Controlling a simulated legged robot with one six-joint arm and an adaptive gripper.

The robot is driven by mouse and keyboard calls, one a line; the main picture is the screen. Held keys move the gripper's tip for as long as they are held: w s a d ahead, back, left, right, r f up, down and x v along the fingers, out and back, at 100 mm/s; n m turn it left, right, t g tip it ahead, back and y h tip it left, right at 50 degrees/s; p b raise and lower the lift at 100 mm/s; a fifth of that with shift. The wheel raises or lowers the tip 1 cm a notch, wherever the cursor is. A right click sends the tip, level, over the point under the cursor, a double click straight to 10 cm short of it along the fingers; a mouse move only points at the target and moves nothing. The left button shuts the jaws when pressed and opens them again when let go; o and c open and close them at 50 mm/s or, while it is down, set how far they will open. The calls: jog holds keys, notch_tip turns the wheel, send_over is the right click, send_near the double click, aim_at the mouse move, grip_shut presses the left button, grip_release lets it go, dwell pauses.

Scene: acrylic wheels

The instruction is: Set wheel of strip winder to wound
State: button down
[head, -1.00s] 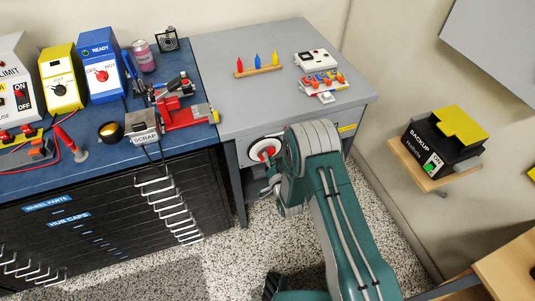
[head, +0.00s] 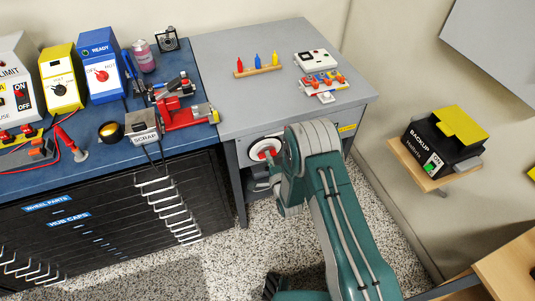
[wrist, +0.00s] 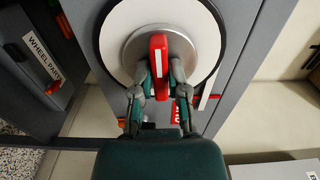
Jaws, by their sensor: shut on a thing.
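The winder wheel (head: 256,145) is a white disc on the front of the grey bench, below its top. In the wrist view the white disc (wrist: 113,35) has a silver hub (wrist: 188,50) and a red bar handle (wrist: 159,58) with a pale stripe, standing near upright in the picture. My gripper (wrist: 162,82) has a finger on each side of the handle's lower part and is shut on it. In the head view my gripper (head: 268,173) is at the wheel, and my arm hides part of it. A red label (wrist: 176,112) below the wheel is partly covered by my fingers.
Black drawers (head: 110,215) with handles stand to the left. A shelf with the backup box (head: 440,140) is on the right wall.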

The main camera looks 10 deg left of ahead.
jog(key=shift+s+a+f, duration=0.1)
jog(key=shift+s+f, duration=0.15)
jog(key=m, duration=0.4)
jog(key=shift+m, duration=0.4)
jog(key=shift+m, duration=0.5)
jog(key=c, duration=0.6)
grip_release()
jog(key=shift+o, duration=0.4)
jog(key=shift+a+r, duration=0.1)
jog(key=shift+w, duration=0.1)
